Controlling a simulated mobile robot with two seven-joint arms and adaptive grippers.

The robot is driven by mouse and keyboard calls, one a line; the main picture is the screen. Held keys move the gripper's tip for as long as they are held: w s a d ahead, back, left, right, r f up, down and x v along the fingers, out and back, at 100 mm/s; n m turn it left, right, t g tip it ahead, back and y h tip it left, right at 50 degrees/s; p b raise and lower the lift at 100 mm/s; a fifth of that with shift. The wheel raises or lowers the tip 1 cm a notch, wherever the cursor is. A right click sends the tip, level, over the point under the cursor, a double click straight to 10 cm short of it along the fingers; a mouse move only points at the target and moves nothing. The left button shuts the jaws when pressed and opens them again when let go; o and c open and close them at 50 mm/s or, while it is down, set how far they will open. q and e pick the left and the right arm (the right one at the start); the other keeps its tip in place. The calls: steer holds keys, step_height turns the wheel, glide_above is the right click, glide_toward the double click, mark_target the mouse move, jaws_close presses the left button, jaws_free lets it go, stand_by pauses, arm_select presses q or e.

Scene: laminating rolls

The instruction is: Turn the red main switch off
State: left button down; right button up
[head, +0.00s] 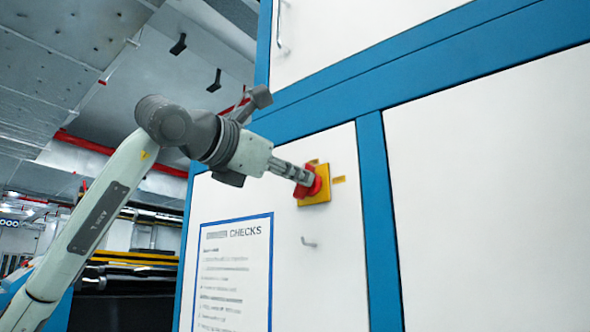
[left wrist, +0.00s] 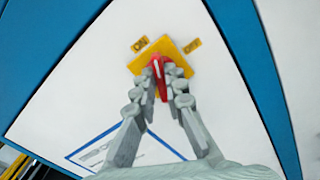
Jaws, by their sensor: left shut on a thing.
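The red main switch (head: 317,183) sits on a yellow square plate (head: 325,197) on the white cabinet panel. My left gripper (head: 303,178) reaches it from the left, with its fingertips at the knob. In the left wrist view, the fingers of my left gripper (left wrist: 162,86) are shut on the red switch handle (left wrist: 157,70), one on each side. The handle's white mark points up, between the ON label (left wrist: 140,44) at upper left and the OFF label (left wrist: 192,46) at upper right. My right gripper is in neither view.
A CHECKS sheet with a blue border (head: 271,262) is on the panel below my left wrist. A small hook (head: 308,242) sticks out below the switch. Blue frame strips (head: 378,215) edge the panel. The white panel to the right is bare.

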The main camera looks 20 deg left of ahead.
arm_select(q)
steer(key=shift+d+f+m+p, duration=0.15)
steer(key=shift+m+p, duration=0.6)
steer(key=shift+m, duration=2.45)
steer(key=shift+d+f+m+p, duration=0.15)
steer(key=shift+m+p, duration=0.55)
steer(key=shift+m, duration=2.5)
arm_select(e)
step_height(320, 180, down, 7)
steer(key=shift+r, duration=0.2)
arm_select(q)
steer(key=shift+a, duration=0.1)
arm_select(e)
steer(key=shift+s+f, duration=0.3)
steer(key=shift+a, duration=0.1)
arm_select(q)
steer(key=c, duration=1.6)
jaws_free()
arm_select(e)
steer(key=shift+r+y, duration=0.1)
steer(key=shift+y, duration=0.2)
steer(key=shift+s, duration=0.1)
arm_select(q)
steer(key=v, duration=1.2)
